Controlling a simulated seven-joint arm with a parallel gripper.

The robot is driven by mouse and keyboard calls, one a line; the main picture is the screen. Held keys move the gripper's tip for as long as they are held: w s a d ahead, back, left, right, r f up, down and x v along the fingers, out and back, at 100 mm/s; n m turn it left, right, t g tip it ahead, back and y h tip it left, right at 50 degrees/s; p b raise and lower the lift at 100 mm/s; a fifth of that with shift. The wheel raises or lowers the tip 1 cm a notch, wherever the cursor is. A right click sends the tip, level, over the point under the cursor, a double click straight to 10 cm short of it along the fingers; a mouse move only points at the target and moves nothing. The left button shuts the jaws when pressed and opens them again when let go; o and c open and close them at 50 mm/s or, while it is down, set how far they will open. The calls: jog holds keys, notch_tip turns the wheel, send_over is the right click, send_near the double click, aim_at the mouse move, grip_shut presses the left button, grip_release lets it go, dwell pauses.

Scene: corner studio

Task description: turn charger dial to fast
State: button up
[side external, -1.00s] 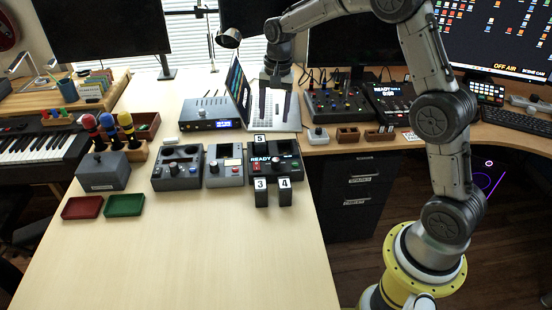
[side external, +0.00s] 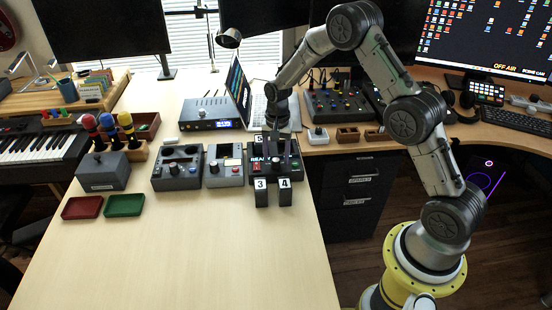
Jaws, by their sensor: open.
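A black unit (side external: 262,177) with a READY display, a red and a green button and blocks marked 3 and 4 at its front stands on the light desk; it looks like the charger. Its dial and setting marks are too small and covered to read. My gripper (side external: 279,158) points down over this unit, with its two dark fingers apart and open. The fingers cover the unit's middle and part of the display. Whether they touch the dial or stand above it I cannot tell.
Left of the black unit stand a grey box (side external: 224,173) and a larger knobbed box (side external: 178,170). Behind are a laptop (side external: 240,93) and a blue-display device (side external: 208,124). Red (side external: 82,208) and green (side external: 124,205) trays lie at left. The front of the desk is clear.

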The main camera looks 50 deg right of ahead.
jog(key=shift+f, duration=0.65)
grip_shut()
